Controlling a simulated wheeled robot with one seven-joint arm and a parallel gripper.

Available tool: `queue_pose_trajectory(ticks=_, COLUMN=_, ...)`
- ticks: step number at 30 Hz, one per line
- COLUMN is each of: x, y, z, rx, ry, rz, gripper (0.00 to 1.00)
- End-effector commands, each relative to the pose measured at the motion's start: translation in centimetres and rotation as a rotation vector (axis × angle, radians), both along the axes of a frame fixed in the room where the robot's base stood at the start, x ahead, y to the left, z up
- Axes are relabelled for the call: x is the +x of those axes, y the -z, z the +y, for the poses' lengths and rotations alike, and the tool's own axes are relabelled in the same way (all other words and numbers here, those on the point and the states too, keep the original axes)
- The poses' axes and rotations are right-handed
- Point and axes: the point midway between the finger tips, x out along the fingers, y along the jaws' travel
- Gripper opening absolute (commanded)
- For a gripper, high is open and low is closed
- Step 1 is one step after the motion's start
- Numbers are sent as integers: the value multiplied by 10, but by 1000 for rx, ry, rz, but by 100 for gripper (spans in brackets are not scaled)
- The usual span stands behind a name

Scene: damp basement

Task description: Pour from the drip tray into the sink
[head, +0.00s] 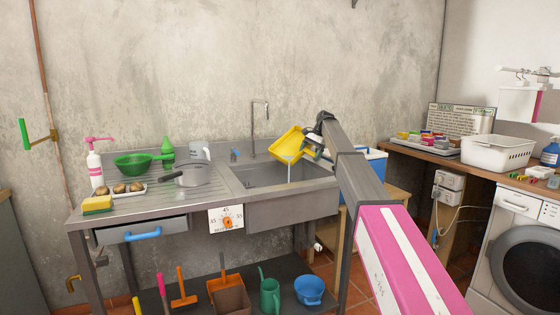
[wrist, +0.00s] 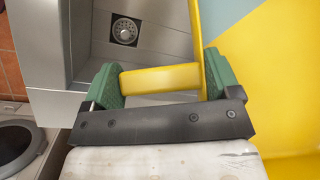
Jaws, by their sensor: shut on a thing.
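The yellow drip tray (head: 285,142) hangs tilted above the sink (head: 290,210) in the head view. A pale streak shows below its lower edge, over the basin; it looks like falling liquid. My gripper (head: 316,146) is at the tray's right side. In the wrist view, the green finger pads of my gripper (wrist: 162,80) are shut on the tray's yellow handle. The tray (wrist: 285,75) fills the right side there, with a grey-blue patch that may be liquid. The sink's floor and round drain (wrist: 124,30) lie below. How much the tray holds is hidden.
The tap (head: 254,128) rises behind the basin. A grey pan (head: 190,175), green colander (head: 133,163) and pink-topped bottle (head: 95,165) stand on the drainboard to the left. A blue-and-white box (head: 375,165) and washing machine (head: 522,262) are to the right.

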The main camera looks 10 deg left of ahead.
Motion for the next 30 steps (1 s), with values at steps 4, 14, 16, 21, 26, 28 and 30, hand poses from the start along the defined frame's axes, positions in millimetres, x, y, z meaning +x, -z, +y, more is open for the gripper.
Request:
queue_pose_trajectory(ticks=4, x=-3, y=3, z=0, rx=-1, ry=0, rz=-14, gripper=40)
queue_pose_trajectory(ticks=14, x=-7, y=11, z=1, rx=-4, ry=1, rz=-45, gripper=40)
queue_pose_trajectory(ticks=16, x=-8, y=12, z=1, rx=-5, ry=0, rz=-52, gripper=40)
queue_pose_trajectory(ticks=21, x=-9, y=15, z=1, rx=-5, ry=0, rz=-65, gripper=40)
queue_pose_trajectory(ticks=26, x=-9, y=16, z=1, rx=-6, ry=0, rz=-69, gripper=40)
queue_pose_trajectory(ticks=28, x=-9, y=15, z=1, rx=-6, ry=0, rz=-69, gripper=40)
queue_pose_trajectory(ticks=30, x=-9, y=15, z=1, rx=-6, ry=1, rz=-69, gripper=40)
